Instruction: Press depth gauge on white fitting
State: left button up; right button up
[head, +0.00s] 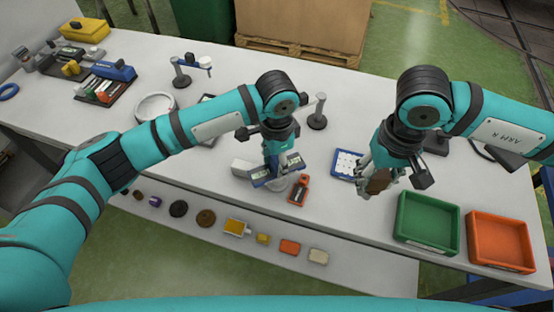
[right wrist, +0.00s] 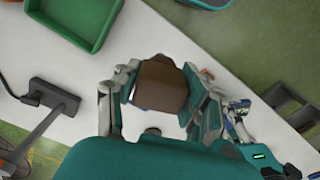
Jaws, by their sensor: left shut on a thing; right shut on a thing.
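My left gripper (head: 278,158) points down over the table and is shut on a blue device with pale green displays (head: 262,175), which looks like the depth gauge. A pale round piece (head: 278,185) shows just under it, and a white block (head: 241,167) stands close to its left. I cannot tell which is the white fitting, nor whether the gauge touches either, as the gripper hides the contact. My right gripper (head: 376,176) is shut on a brown block (right wrist: 161,84) above the table's front edge. The block also shows in the head view (head: 379,182).
A red-orange tool (head: 299,190) lies just right of the gauge. A blue tray with white pieces (head: 342,165) lies between the grippers. A green bin (head: 427,248) and an orange bin (head: 501,265) stand at right. Several small parts line a lower front shelf (head: 370,272).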

aim_at(380, 172)
pick_arm(q)
jog(key=shift+o, duration=0.2)
jog(key=shift+s+f+p, duration=0.1)
jog(key=shift+f+p, duration=0.1)
jog(key=shift+p, duration=0.3)
pick_arm(e)
jog(key=shift+r, duration=0.5)
dwell(0.9)
pick_arm(q)
jog(key=shift+r, duration=0.1)
pick_arm(e)
jog(key=shift+r, duration=0.1)
